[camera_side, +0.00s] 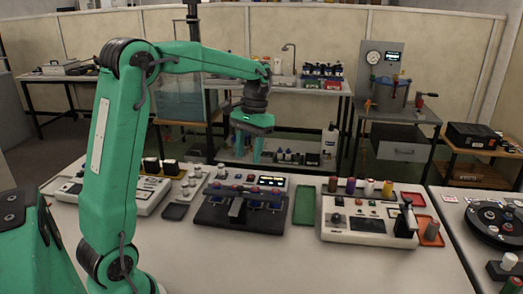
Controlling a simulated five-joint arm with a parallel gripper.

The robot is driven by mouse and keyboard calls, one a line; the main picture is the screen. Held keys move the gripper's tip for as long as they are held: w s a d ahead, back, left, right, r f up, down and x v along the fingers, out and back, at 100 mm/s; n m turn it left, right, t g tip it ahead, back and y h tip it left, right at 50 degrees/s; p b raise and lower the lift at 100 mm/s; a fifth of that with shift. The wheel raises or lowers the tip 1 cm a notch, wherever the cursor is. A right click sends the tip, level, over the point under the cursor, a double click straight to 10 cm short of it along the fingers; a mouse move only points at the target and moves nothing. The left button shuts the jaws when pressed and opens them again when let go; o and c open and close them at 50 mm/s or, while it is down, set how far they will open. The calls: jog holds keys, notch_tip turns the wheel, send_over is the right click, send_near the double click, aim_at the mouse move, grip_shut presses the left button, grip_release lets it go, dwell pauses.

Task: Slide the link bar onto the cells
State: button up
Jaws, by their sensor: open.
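My gripper (256,152) hangs in the air above and behind the middle bench device, with its green fingers pointing down. It is open, with nothing seen between the fingers. The middle device (222,220) has a dark base, a lit display and a row of small blue parts with reddish tops (253,190), which may be the cells. A dark upright piece (237,206) stands at its front. I cannot make out the link bar for certain at this size.
A light device (345,232) at right carries several coloured cylinders. A green tray (305,206) lies between the devices. An orange tray (432,240) with a brownish cylinder (431,230) lies far right. A small dark tray (175,211) lies left. The front bench is clear.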

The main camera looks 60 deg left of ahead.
jog(key=n+g+h, duration=0.1)
jog(key=g, duration=0.1)
send_near(240, 187)
jog(key=shift+f, duration=0.15)
jog(key=shift+x, duration=3.8)
jog(key=shift+c, duration=0.3)
grip_shut()
